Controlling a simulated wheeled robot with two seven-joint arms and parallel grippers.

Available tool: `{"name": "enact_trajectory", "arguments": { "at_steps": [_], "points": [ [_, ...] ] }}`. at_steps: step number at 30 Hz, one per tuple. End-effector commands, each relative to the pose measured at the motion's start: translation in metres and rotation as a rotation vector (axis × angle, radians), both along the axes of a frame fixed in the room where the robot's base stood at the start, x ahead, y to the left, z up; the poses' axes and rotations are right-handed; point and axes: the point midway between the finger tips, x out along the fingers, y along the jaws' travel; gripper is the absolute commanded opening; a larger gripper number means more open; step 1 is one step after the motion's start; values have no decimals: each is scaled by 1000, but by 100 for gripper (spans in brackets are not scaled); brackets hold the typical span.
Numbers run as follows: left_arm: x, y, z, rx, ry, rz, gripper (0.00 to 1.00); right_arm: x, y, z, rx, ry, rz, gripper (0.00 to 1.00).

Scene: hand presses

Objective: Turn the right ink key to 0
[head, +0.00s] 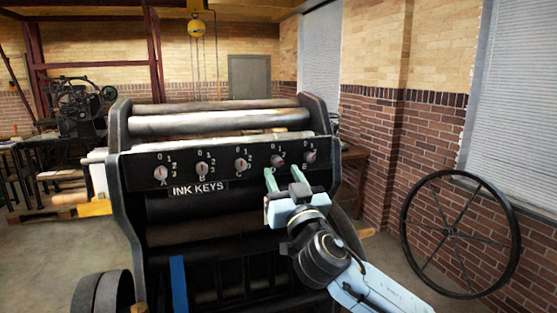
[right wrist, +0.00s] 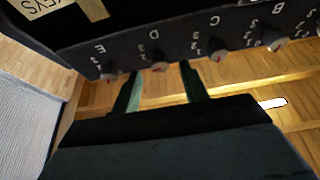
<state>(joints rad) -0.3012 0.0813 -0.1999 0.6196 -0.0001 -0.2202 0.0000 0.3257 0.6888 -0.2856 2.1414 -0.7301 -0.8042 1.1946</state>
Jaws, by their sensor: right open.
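The right ink key (head: 310,157), lettered E, is the last knob at the right end of the black INK KEYS panel. It also shows in the right wrist view (right wrist: 109,77), left of both fingers. It has a small red mark; its exact setting is too small to read. My right gripper (head: 283,173) is open and empty just below and in front of the panel, near key D (head: 278,160). In the right wrist view key D (right wrist: 160,67) appears between the two fingertips (right wrist: 160,72), with no visible contact. My left gripper is not in view.
Keys A (head: 161,173), B (head: 203,169) and C (head: 241,164) sit to the left on the same panel. Press rollers (head: 220,122) lie above and behind it. A large spoked wheel (head: 455,233) stands at the right by the brick wall.

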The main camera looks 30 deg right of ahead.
Motion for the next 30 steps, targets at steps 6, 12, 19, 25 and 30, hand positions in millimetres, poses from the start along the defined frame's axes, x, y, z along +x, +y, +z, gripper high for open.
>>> {"name": "enact_trajectory", "arguments": {
  "at_steps": [6, 12, 19, 25, 30],
  "points": [
    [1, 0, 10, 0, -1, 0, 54, 27, -7, 13, 0, 1, -1, 44],
    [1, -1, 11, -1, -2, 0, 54, 35, -9, 15, 2, 1, -1, 44],
    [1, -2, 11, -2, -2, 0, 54, 35, -9, 14, 1, 2, 0, 44],
    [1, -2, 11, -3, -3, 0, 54, 35, -9, 14, 1, 2, -1, 18],
    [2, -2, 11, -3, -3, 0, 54, 35, -8, 14, 1, 2, -1, 0]
  ]
}}
